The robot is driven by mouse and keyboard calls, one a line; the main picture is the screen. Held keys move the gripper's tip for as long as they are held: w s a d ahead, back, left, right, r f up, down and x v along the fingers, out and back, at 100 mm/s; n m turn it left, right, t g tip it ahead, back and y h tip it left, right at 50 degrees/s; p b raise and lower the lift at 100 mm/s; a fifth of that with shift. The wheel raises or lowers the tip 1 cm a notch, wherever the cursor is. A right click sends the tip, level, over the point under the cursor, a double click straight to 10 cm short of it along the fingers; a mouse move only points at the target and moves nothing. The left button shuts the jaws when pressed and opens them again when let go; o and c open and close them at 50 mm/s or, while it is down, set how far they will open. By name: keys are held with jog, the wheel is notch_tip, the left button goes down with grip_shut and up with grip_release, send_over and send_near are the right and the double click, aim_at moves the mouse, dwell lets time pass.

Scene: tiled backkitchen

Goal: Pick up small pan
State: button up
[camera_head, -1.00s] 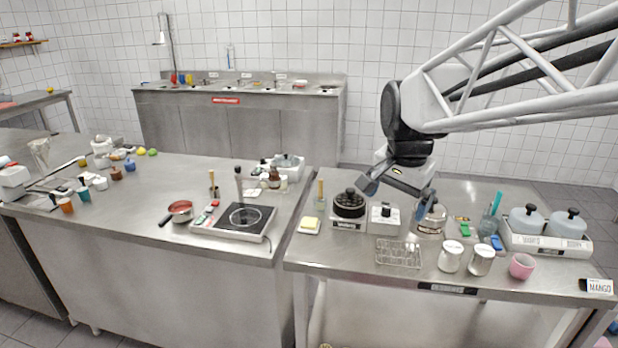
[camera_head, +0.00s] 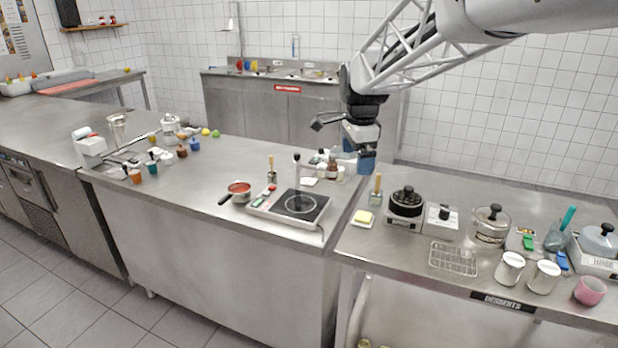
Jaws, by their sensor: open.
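The small pan (camera_head: 239,188) is red with a dark handle pointing to the lower left. It stands on the left steel counter, just left of the portable hob. My gripper (camera_head: 345,148) is up in the air to the right of the pan, above the back of the counter near the gap between the two counters. It is open and holds nothing that I can see. It is well apart from the pan.
The black-topped hob (camera_head: 300,203) lies right of the pan. A utensil pot (camera_head: 271,175) and several bottles stand behind it. The right counter (camera_head: 395,262) holds a waffle iron (camera_head: 406,203) and jars. Counter left of the pan is clear.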

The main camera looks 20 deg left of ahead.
jog(key=w+a+f+m, duration=0.1)
jog(key=w+a+f, duration=0.1)
jog(key=a, duration=0.4)
jog(key=w+a+f+m, duration=0.1)
jog(key=a+f, duration=0.1)
jog(key=a, duration=0.5)
jog(key=m, duration=0.5)
send_over(226, 196)
jog(key=shift+g, duration=0.4)
jog(key=f, duration=1.3)
jog(key=shift+a+f, duration=0.25)
jog(key=shift+f, duration=0.15)
jog(key=shift+f, duration=1.25)
jog(key=shift+d+f, duration=0.15)
jog(key=shift+f, duration=2.45)
jog(key=shift+c, duration=0.3)
